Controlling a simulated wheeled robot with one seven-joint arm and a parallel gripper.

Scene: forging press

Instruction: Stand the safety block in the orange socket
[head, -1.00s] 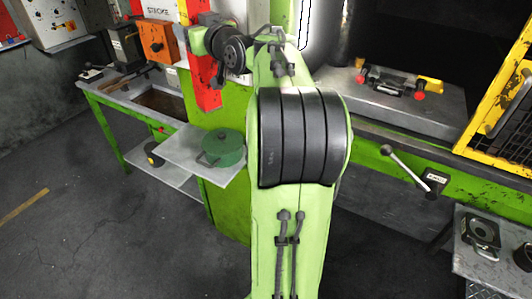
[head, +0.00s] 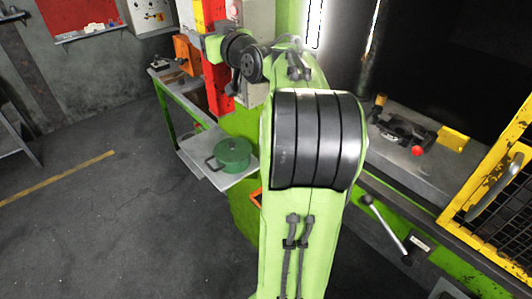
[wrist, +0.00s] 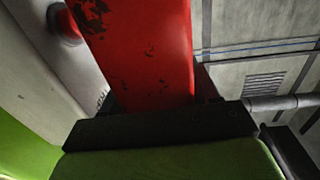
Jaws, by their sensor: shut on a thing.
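The safety block is a red, chipped bar (head: 216,85) standing about upright left of my wrist in the head view. In the wrist view its red face (wrist: 150,50) runs up from the dark jaw. My gripper (wrist: 165,125) is shut on it; in the head view my wrist hides most of the jaws. A small orange edge (head: 256,198) shows low beside my arm, perhaps part of the orange socket; my arm hides the rest. I cannot tell how far the block's lower end is from it.
A grey control box (head: 262,20) is close behind the block. A lever (head: 385,228) and yellow guard (head: 490,170) are at right. Floor at left is clear.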

